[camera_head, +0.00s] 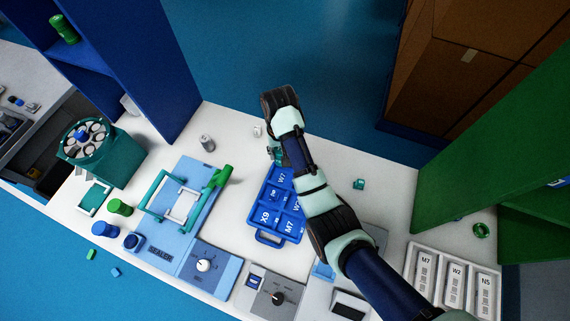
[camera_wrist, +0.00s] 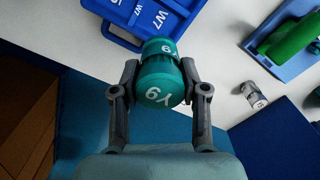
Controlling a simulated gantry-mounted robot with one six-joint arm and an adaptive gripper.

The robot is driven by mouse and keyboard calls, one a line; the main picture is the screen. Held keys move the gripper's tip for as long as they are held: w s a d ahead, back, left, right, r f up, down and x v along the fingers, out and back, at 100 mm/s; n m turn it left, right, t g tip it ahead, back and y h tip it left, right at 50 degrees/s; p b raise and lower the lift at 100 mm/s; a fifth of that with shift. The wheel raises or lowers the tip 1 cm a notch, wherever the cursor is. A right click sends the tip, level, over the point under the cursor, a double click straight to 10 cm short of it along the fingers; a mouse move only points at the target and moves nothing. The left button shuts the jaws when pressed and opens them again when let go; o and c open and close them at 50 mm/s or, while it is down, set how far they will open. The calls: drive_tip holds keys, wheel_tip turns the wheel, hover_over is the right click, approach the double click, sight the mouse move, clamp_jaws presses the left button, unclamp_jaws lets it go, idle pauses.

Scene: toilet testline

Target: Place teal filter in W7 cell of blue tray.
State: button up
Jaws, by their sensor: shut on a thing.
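My gripper (camera_wrist: 160,73) is shut on a teal filter (camera_wrist: 163,92), a cylinder with white lettering that looks like Y9. In the head view my gripper (camera_head: 274,152) is small, at the far end of the blue tray (camera_head: 258,222), and my arm covers part of the tray. The tray has cells marked W7, X9 and M7. A W7 cell (camera_head: 282,177) is at the end nearest my gripper. In the wrist view the tray (camera_wrist: 95,8) is at the top, and the filter's far end shows just in front of its edge. I cannot tell the filter's height.
A light blue sealer (camera_head: 160,236) with a green handle (camera_head: 221,177) stands left of the tray. A grey cylinder (camera_head: 207,143) and a small white item (camera_head: 257,131) stand near the table's far edge. A small teal piece (camera_head: 359,184) lies to the right. A green wall (camera_head: 480,140) bounds the right side.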

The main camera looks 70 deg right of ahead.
wheel_tip(320, 180, down, 14)
drive_tip(key=shift+f+b, duration=0.15)
drive_tip(key=shift+b, duration=0.8)
drive_tip(key=shift+f, duration=0.2)
drive_tip(key=o, duration=1.2)
drive_tip(key=shift+c, duration=0.2)
wheel_tip(320, 180, up, 12)
drive_tip(key=p, duration=0.2)
drive_tip(key=shift+r+p, duration=0.25)
drive_tip(key=shift+p, duration=0.05)
